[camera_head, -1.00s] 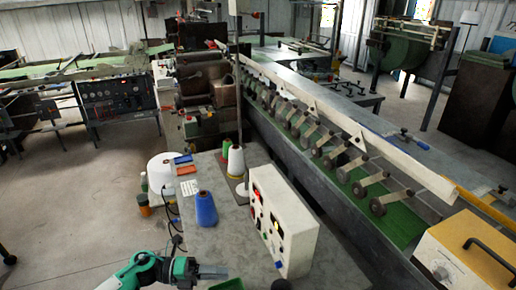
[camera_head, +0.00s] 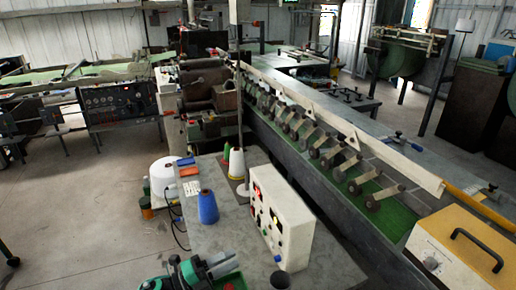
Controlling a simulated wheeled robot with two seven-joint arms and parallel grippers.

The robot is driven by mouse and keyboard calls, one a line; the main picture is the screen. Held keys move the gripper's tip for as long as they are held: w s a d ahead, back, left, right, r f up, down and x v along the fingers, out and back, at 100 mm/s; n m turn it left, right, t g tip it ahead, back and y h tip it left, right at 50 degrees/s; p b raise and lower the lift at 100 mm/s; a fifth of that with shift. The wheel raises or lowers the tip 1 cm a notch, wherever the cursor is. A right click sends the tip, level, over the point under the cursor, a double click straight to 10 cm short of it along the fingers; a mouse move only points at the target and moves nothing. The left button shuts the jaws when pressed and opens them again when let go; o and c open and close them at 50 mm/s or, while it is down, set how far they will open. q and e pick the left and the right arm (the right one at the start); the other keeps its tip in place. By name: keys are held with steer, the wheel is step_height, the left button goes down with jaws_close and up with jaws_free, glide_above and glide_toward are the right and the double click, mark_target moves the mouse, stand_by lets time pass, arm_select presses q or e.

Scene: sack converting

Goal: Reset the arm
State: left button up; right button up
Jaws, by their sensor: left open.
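My left gripper (camera_head: 222,264) is at the bottom of the head view, low over the near end of the grey table (camera_head: 225,222). Its green and dark arm comes in from the bottom edge. Its fingers point right, are apart, and hold nothing that I can see. A green tray (camera_head: 234,281) shows partly beside and below the fingers, with a dark round thing in it. My right gripper is not in view.
A white control box (camera_head: 281,222) with lit displays stands right of the gripper. A long conveyor (camera_head: 340,165) runs along the right.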

arm_select(q)
steer(key=s+a+f+n+t+y, duration=0.25)
steer(key=a+n+y, duration=0.45)
steer(key=n, duration=0.4)
steer(key=s+a+f+n+t+y, duration=0.2)
steer(key=a+f+n+y, duration=0.15)
steer(key=n+y, duration=0.7)
steer(key=s+a+f+n+g, duration=0.25)
steer(key=s+n+g, duration=0.2)
steer(key=s, duration=0.65)
steer(key=s+a+f+n+g, duration=0.2)
steer(key=s+f+n+g, duration=0.3)
steer(key=s, duration=0.6)
step_height(320, 180, down, 33)
steer(key=m+g+b, duration=0.2)
steer(key=b, duration=0.2)
steer(key=s+a+f+g+b, duration=0.1)
steer(key=s+a+f+b, duration=0.2)
steer(key=s+f, duration=1.6)
step_height(320, 180, down, 4)
steer(key=shift+f, duration=0.1)
